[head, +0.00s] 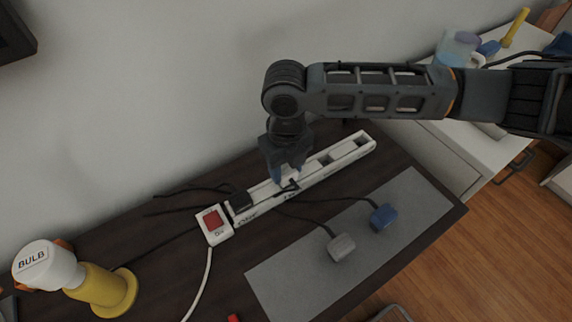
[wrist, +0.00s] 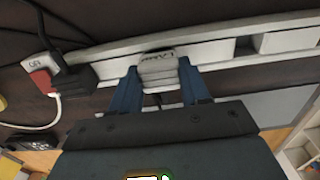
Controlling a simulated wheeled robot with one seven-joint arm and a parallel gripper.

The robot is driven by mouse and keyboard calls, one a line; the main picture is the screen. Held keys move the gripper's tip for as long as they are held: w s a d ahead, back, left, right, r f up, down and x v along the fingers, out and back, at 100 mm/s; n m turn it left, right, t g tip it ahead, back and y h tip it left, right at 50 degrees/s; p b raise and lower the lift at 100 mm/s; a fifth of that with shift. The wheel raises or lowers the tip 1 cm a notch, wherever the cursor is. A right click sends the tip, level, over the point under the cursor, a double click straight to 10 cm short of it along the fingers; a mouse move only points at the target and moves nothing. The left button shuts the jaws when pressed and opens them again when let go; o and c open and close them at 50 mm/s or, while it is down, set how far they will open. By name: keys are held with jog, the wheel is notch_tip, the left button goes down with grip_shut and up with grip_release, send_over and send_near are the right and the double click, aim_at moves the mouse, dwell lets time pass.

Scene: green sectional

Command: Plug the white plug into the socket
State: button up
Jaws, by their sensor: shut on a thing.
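A long white power strip (head: 322,168) lies diagonally on the dark table. It crosses the upper part of the wrist view (wrist: 220,50), with recessed sockets along it. My gripper (head: 288,180) points down at the strip's middle-left part. In the wrist view its two blue fingers (wrist: 158,88) are shut on the white plug (wrist: 158,68), one finger on each side. The plug has lettering on its top and overlaps the strip. I cannot tell whether it is seated in a socket or just above one. In the head view the fingers mostly hide it.
A black plug (head: 240,201) sits at the strip's left end beside the red switch (head: 212,220). A grey plug (head: 341,246) and a blue plug (head: 383,216) lie on the grey mat (head: 290,284). A yellow-based bulb lamp (head: 108,290) stands at left. The wall is close behind.

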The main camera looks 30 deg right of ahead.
aim_at(286, 170)
jog(key=shift+f, duration=0.45)
jog(key=o, duration=1.1)
notch_tip(286, 170, up, 8)
jog(key=shift+f+b, duration=0.1)
jog(key=shift+b, duration=0.35)
